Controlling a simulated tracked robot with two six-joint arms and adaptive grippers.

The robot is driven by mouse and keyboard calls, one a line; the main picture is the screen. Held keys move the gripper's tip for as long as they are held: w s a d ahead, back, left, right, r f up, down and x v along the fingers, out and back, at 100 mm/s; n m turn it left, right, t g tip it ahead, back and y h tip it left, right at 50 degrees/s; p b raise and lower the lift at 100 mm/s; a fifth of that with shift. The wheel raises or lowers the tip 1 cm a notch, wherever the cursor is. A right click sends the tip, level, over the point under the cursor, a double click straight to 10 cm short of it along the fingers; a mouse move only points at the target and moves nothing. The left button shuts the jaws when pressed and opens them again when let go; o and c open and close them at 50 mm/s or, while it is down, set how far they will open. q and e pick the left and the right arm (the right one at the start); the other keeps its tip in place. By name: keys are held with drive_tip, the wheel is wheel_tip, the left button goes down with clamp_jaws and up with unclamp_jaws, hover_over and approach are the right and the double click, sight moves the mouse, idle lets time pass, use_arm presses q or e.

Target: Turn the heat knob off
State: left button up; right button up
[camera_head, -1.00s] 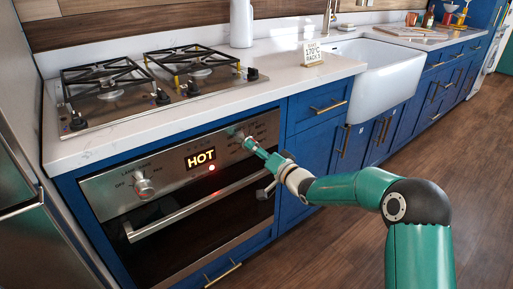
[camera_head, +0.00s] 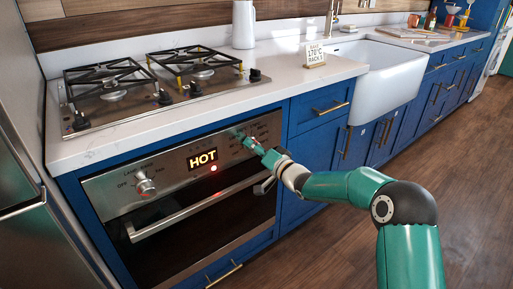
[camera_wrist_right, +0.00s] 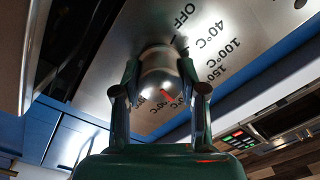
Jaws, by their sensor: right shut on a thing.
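The heat knob (camera_wrist_right: 160,68) is a rounded metal knob on the oven's steel panel (camera_head: 120,185). In the right wrist view it sits between the two fingers of my right gripper (camera_wrist_right: 161,88), which is shut on it. Labels OFF, 40°C, 100°C and 150 curve around the panel beside it. A red mark shows on the shiny knob, but I cannot tell which label the knob points to. In the head view my right gripper (camera_head: 245,139) covers most of the knob. The oven display (camera_head: 203,159) reads HOT, with a red light below it. My left gripper is out of view.
A second knob (camera_head: 146,187) with an OFF label is at the panel's left. The oven door handle (camera_head: 195,208) runs below. Open wooden floor (camera_head: 320,245) lies in front.

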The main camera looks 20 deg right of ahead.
drive_tip(key=shift+d+f, duration=0.1)
drive_tip(key=shift+d, duration=0.05)
drive_tip(key=n+b, duration=0.3)
drive_tip(key=n, duration=0.1)
drive_tip(key=shift+f, duration=0.25)
drive_tip(key=n+b, duration=0.2)
drive_tip(key=n, duration=0.1)
drive_tip(key=shift+n+b, duration=0.3)
drive_tip(key=n+b, duration=0.2)
drive_tip(key=n, duration=0.1)
drive_tip(key=shift+n, duration=0.3)
drive_tip(key=n+b, duration=0.4)
drive_tip(key=n, duration=0.2)
drive_tip(key=shift+f, duration=0.1)
drive_tip(key=n+b, duration=0.1)
drive_tip(key=n, duration=0.2)
drive_tip(key=shift+n+b, duration=0.3)
drive_tip(key=shift+n, duration=0.1)
drive_tip(key=shift+n+b, duration=0.55)
drive_tip(key=shift+n, duration=0.75)
